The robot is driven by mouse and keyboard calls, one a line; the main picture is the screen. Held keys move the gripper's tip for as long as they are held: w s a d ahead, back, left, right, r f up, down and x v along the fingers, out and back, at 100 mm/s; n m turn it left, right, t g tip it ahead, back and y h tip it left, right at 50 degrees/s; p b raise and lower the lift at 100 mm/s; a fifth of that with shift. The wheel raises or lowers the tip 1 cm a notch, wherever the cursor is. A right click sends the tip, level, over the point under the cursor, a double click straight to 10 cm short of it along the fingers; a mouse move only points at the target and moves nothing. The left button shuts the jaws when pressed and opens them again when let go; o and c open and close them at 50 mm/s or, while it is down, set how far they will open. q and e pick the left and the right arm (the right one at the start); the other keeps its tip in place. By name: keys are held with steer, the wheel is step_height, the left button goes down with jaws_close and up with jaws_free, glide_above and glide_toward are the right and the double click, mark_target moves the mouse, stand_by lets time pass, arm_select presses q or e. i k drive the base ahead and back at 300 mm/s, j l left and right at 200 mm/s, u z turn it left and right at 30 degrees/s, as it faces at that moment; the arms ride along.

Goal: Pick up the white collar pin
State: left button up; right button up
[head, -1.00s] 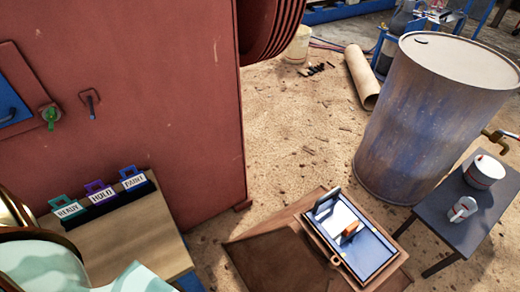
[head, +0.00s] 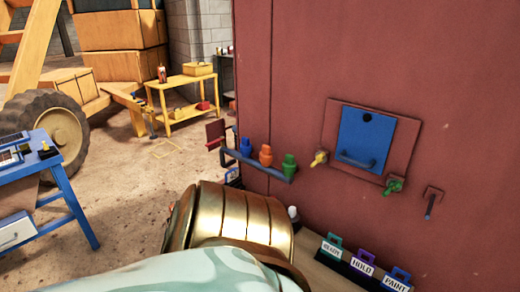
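No pin that I can surely call the white collar pin shows in the head view. A small white rounded thing (head: 293,212) stands beside the red machine wall, partly hidden behind my arm; I cannot tell what it is. On the red wall, a yellow pin-like piece (head: 320,158) and a green one (head: 394,186) sit at the lower corners of a blue hatch (head: 365,136) with a handle. A dark pin-like piece (head: 431,204) hangs to their right. My gold and pale green arm fills the bottom middle. Neither gripper shows.
A small wall rack (head: 262,170) holds blue, orange and green bottle-like pieces. READY, HOLD and PAINT tags (head: 362,262) stand at the bottom right. A blue table (head: 60,180) is at left, a yellow cart (head: 188,95) farther back. Sandy floor lies open between them.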

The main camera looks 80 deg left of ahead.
mark_target(295, 217)
steer(key=l+u, duration=0.15)
steer(key=u, duration=2.2)
steer(key=j+z, duration=0.45)
steer(key=j, duration=1.3)
